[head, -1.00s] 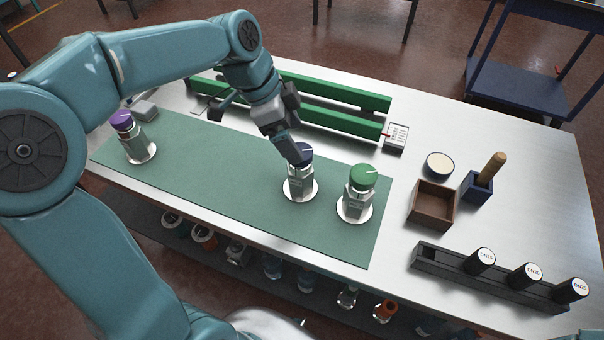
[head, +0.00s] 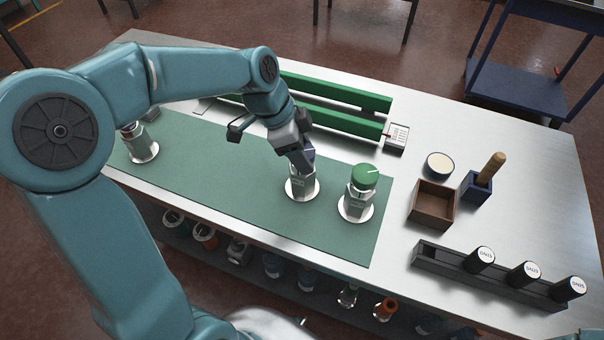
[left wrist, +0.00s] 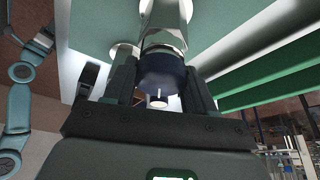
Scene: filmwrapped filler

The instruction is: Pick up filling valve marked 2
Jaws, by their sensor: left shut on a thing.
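My left gripper (head: 303,160) is shut on the dark blue cap of the middle valve (head: 302,186). This valve has a grey metal body and stands upright on a white disc on the green mat. In the left wrist view its blue cap (left wrist: 160,72) sits between the two fingers (left wrist: 160,92). A green-capped valve (head: 360,192) stands just to its right. Another valve (head: 138,142) stands at the mat's left end, its top hidden by my left arm. I cannot read any number on the valves. My right gripper is not in view.
The green mat (head: 220,170) is clear between the left and middle valves. Green rails (head: 340,122) lie behind. On the right are a brown box (head: 432,204), a blue holder (head: 476,186) with a wooden handle, and a black rack (head: 450,268) with black cylinders.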

